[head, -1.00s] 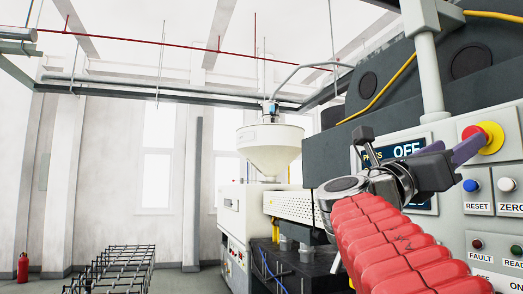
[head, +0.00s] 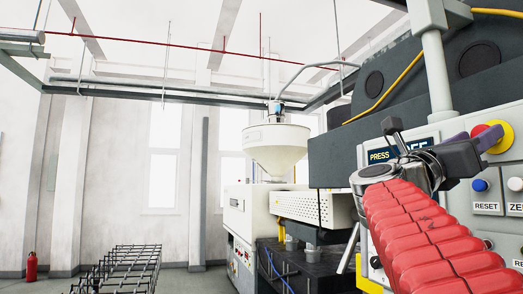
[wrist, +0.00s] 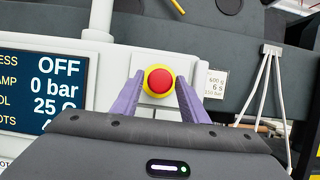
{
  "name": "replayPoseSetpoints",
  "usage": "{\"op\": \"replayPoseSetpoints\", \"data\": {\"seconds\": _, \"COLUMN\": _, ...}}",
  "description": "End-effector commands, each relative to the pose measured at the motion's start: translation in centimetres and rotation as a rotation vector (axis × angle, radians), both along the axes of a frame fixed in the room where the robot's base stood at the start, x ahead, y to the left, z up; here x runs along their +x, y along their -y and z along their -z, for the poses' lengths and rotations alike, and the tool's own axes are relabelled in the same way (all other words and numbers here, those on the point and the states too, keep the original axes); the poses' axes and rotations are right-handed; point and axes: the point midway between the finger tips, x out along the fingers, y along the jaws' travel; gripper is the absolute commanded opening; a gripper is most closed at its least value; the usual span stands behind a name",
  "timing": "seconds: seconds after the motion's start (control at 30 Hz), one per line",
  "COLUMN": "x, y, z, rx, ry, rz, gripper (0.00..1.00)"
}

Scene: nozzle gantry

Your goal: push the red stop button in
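The red stop button (wrist: 159,80) sits on a round yellow collar on a pale plate of the machine's panel. In the wrist view it shows between the two purple fingers of my gripper (wrist: 160,84). The fingers stand apart, with a gap on each side of the red cap. In the head view the button (head: 480,130) is at the right, and my gripper (head: 485,143) is right at it, partly covering it. I cannot tell whether the fingers touch the button or how deep its cap sits.
The dark display (wrist: 40,85) reading OFF is left of the button. A blue RESET button (head: 479,185) and a white button (head: 515,184) sit below the stop button. A pale vertical post (head: 437,75) stands close by. A white label (wrist: 215,83) is right of the fingers.

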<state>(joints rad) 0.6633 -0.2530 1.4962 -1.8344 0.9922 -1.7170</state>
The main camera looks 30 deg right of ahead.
Motion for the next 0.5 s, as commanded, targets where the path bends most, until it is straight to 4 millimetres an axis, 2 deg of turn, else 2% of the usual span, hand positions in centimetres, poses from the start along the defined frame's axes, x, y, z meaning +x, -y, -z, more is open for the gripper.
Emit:
{"op": "replayPoseSetpoints", "data": {"seconds": 0.07, "x": 0.0, "y": -0.01, "z": -0.01, "rx": 0.0, "ry": 0.0, "rz": 0.0, "gripper": 0.34}}
{"op": "replayPoseSetpoints", "data": {"seconds": 0.5, "x": 0.06, "y": -0.04, "z": 0.0, "rx": 0.0, "ry": 0.0, "rz": -0.001, "gripper": 0.03}}
